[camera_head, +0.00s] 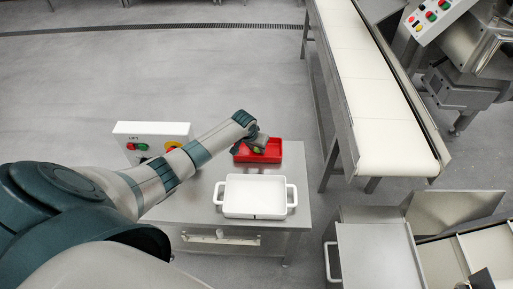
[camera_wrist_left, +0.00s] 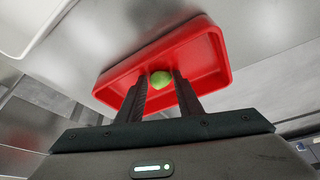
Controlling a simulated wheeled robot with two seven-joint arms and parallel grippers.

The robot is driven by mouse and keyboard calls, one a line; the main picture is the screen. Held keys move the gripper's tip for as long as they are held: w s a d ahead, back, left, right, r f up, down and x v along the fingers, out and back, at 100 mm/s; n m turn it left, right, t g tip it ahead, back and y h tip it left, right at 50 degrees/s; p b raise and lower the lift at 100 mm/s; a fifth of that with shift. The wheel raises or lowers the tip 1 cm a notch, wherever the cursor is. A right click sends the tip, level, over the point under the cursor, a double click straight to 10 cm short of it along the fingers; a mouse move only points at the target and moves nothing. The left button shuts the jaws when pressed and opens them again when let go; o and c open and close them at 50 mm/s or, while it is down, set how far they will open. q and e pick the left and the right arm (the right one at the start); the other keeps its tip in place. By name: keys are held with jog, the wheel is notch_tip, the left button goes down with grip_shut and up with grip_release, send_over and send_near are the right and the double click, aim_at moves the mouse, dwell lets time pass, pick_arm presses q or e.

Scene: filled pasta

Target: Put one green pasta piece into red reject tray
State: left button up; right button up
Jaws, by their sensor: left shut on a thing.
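The red reject tray (camera_head: 270,152) sits on the metal table beyond the white dish. It also shows in the left wrist view (camera_wrist_left: 208,52), below my gripper. My left gripper (camera_head: 257,148) is over the tray; in the left wrist view its two dark fingers (camera_wrist_left: 160,86) are shut on a green pasta piece (camera_wrist_left: 161,79). The green piece also shows small in the head view (camera_head: 257,150). I cannot tell whether the piece touches the tray floor. No other piece shows in the tray. My right gripper is not in view.
A white two-handled dish (camera_head: 254,196) stands on the metal table (camera_head: 185,212), in front of the red tray. A control box (camera_head: 152,131) with buttons is at the table's left. A conveyor (camera_head: 375,110) runs along the right.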

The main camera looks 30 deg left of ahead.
pick_arm(q)
jog(key=o, duration=0.8)
jog(key=shift+o, duration=1.2)
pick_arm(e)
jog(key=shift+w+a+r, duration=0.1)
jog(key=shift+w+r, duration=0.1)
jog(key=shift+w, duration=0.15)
pick_arm(q)
jog(key=shift+s+r, duration=0.25)
jog(key=shift+r, duration=0.45)
jog(key=v, duration=1)
jog(key=shift+r, duration=0.35)
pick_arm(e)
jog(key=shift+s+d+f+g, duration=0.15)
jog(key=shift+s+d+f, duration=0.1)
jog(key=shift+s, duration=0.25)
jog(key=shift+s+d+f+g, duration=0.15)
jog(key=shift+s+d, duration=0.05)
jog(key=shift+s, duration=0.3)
pick_arm(q)
jog(key=shift+s+d, duration=0.1)
